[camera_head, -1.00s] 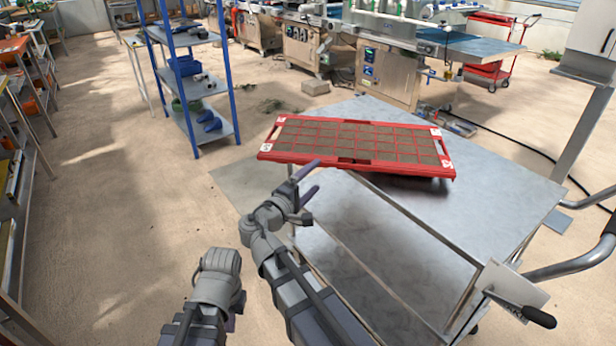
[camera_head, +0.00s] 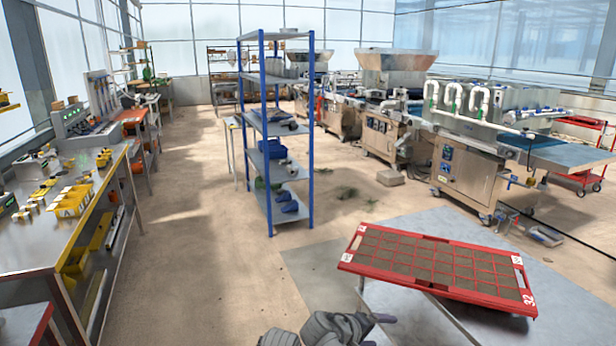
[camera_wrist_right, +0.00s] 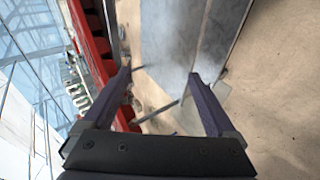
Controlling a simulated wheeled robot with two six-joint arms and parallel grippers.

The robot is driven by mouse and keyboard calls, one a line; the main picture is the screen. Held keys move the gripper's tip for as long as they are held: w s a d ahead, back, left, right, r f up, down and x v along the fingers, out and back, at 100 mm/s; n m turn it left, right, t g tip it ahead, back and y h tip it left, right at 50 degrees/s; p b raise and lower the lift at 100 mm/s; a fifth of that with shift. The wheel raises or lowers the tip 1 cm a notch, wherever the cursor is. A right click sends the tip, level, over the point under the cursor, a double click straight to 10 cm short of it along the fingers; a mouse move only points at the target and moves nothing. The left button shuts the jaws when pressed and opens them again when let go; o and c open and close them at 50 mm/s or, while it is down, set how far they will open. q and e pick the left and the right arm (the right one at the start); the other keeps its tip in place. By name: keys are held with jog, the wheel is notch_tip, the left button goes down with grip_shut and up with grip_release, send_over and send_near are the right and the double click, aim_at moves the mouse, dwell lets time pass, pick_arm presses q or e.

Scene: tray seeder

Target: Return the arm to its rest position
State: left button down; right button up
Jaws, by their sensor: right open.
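My right gripper (camera_wrist_right: 160,76) shows open and empty in its wrist view, its two dark fingers well apart. In the head view the gray right wrist and a finger of this gripper (camera_head: 384,319) show at the bottom edge, left of the red tray (camera_head: 437,296). The tray lies on the metal cart (camera_head: 580,300), with brown soil filling its cells. The tray's red side (camera_wrist_right: 90,38) also runs along the left of the wrist view, close to one finger; contact cannot be told. Only a gray piece of my left arm shows at the bottom; its gripper is out of view.
A blue shelf rack (camera_head: 310,130) stands beyond the cart. A metal workbench (camera_head: 40,235) with a yellow bin (camera_head: 72,203) runs along the left. The seeding machine (camera_head: 470,170) stands at the back right. The floor between bench and rack is clear.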

pick_arm(q)
notch_tip(320, 180, up, 14)
jog(key=p, duration=1.1)
jog(key=shift+r+p, duration=0.15)
jog(key=shift+p, duration=0.25)
pick_arm(e)
jog(key=s+a+r+g+y, duration=0.2)
jog(key=s+a+g+y, duration=0.1)
jog(key=s+a, duration=0.3)
jog(key=s+a+r+g+y, duration=0.3)
jog(key=s+a+y, duration=0.2)
jog(key=s+a, duration=0.2)
jog(key=shift+s+m, duration=0.25)
jog(key=shift+m, duration=0.15)
